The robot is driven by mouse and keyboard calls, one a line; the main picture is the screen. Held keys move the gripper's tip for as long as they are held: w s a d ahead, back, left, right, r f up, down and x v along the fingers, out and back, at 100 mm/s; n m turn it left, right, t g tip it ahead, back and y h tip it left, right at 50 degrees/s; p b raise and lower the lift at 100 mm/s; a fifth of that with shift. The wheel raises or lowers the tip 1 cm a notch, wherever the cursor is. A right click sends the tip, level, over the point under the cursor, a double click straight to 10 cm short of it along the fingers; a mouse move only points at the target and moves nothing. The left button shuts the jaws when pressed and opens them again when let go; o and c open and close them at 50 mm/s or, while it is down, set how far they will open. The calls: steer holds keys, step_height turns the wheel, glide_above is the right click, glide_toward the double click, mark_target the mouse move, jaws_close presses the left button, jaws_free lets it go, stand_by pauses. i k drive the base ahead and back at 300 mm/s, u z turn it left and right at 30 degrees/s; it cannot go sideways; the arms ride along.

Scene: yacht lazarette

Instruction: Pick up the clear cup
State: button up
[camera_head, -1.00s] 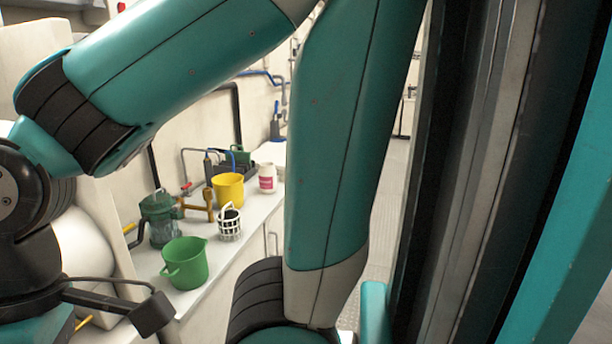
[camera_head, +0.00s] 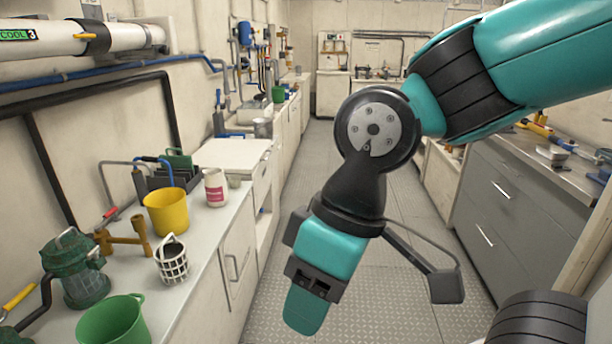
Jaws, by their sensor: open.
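I cannot make out a clear cup for certain. A small, pale, greenish-grey cup-like thing (camera_head: 234,181) stands beside a white jar with a red label on the left counter; it is too small to tell if it is clear. My gripper (camera_head: 306,312) hangs over the aisle floor, pointing down, to the right of the left counter and apart from everything. It is open and empty; its fingers are seen nearly edge-on, so the gap between them is hidden.
The left counter (camera_head: 205,262) holds a green bucket (camera_head: 115,322), a green strainer housing (camera_head: 78,268), a white basket (camera_head: 172,260), a yellow bucket (camera_head: 167,212) and the labelled jar (camera_head: 216,188). Grey drawers (camera_head: 500,210) stand at right. The aisle floor (camera_head: 325,160) is clear.

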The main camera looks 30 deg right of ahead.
mark_target(235, 182)
steer(key=z, duration=1.1)
steer(key=i, duration=3.45)
steer(key=u, duration=3.4)
